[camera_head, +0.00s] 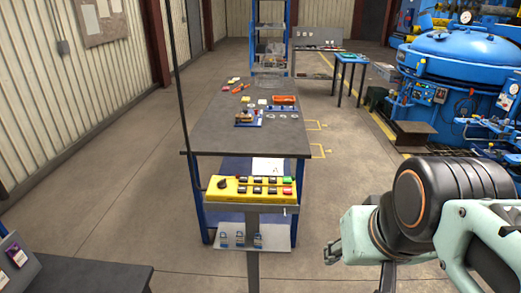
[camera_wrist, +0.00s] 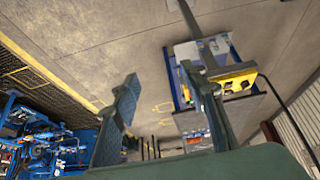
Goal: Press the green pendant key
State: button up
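The yellow pendant (camera_head: 233,198) sits on a stand at the front of the long grey table, with a black knob at its left and two rows of keys. The green pendant key (camera_head: 289,181) is at the right end of the upper row, above a red key (camera_head: 287,191). My gripper (camera_wrist: 160,75) is open and empty in the wrist view, its two fingers apart. In the head view my arm is at the lower right, apart from the pendant.
A blue furnace (camera_head: 465,62) stands at the back right. A dark bench (camera_head: 95,278) is at the lower left. Floor beside the table is clear.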

grip_shut()
dwell(1.3)
